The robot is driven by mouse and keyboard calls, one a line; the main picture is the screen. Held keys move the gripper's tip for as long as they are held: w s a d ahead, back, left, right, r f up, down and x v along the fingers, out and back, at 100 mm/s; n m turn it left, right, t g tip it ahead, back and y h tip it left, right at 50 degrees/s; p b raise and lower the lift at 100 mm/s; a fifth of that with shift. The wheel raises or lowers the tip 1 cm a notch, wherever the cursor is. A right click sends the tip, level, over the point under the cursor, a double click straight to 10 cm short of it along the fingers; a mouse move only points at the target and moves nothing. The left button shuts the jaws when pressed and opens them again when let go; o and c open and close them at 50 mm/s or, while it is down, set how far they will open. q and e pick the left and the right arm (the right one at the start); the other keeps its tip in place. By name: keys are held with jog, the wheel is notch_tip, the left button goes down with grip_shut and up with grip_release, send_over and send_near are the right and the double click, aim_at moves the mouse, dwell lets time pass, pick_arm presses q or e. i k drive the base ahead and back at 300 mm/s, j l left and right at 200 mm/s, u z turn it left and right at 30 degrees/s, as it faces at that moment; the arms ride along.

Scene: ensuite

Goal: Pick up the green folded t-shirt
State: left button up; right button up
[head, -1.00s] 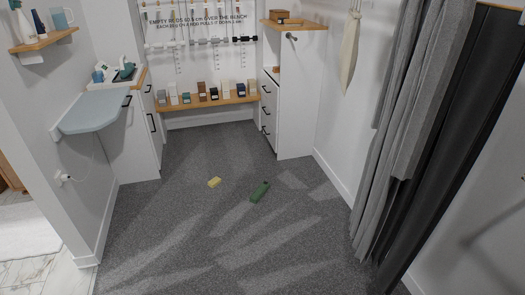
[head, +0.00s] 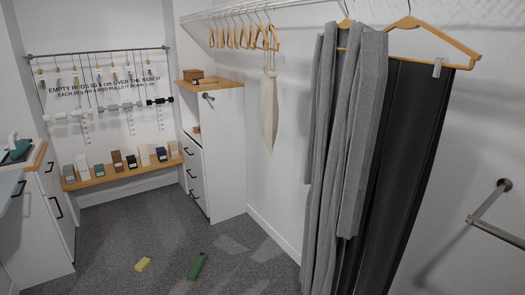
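A green object (head: 197,266) lies on the grey carpet near the lower middle of the head view. It is small and elongated; I cannot tell whether it is a folded t-shirt. A small yellow block-like item (head: 142,264) lies on the carpet just to its left. Neither of my grippers shows in the head view, so nothing is seen near the green object.
A grey robe (head: 345,150) and dark trousers (head: 400,160) hang at the right. A white drawer cabinet (head: 212,165) stands at the middle. A wooden bench (head: 128,174) with several small boxes is at the back. A wall rail (head: 490,205) sticks out at right. Carpet between is free.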

aim_at(195, 271)
jog(key=i+j+z, duration=0.1)
jog(key=i+j, duration=0.3)
jog(key=i+j+z, duration=0.15)
jog(key=i+j, duration=0.2)
jog(key=i+j+z, duration=0.1)
jog(key=i+j, duration=0.25)
jog(key=j, duration=0.2)
jog(key=i+j+z, duration=0.15)
jog(key=i+j, duration=0.15)
jog(key=j, duration=0.2)
